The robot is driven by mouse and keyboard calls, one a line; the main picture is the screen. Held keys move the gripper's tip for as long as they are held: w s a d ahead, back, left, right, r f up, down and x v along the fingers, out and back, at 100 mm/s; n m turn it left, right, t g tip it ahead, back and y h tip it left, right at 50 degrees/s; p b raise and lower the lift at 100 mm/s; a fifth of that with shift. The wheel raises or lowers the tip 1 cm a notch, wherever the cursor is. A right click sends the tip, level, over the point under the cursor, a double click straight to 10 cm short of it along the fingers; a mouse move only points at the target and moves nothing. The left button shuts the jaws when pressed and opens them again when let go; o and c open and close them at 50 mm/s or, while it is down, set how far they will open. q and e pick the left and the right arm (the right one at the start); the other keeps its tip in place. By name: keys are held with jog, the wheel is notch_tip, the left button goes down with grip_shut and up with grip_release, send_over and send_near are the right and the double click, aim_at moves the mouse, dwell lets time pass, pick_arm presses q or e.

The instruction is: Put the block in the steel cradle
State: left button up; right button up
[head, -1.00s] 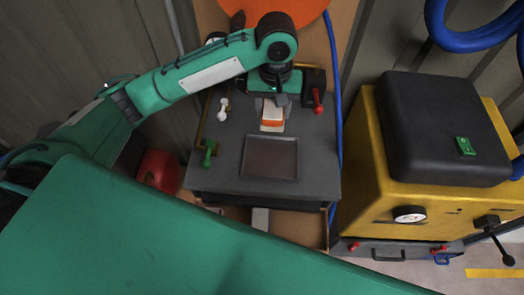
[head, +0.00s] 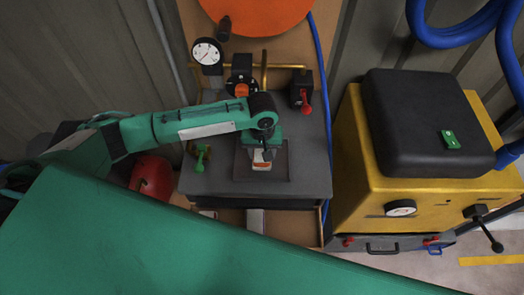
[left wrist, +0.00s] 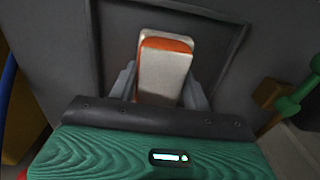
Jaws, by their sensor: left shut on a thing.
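The block (head: 262,165), white with an orange band, is in my left gripper (head: 262,155). It is over the steel cradle (head: 280,173), a dark, shallow square tray on the grey bench top. In the left wrist view the block (left wrist: 164,78) sits between both fingers, inside the outline of the cradle's rim (left wrist: 236,55). I cannot tell whether the block touches the cradle floor. My left arm hides the back part of the cradle in the head view. My right gripper is not in view.
A green-handled valve (head: 201,157) stands left of the cradle and a red lever (head: 305,100) behind it at the right. A pressure gauge (head: 207,54) is at the back. A yellow machine (head: 365,185) stands to the right. The bench right of the cradle is clear.

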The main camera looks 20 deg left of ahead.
aim_at(262, 150)
pick_arm(q)
jog(key=shift+f, duration=0.25)
jog(key=shift+f, duration=0.1)
jog(key=o, duration=1)
notch_tip(262, 150, up, 12)
jog(key=b, duration=0.1)
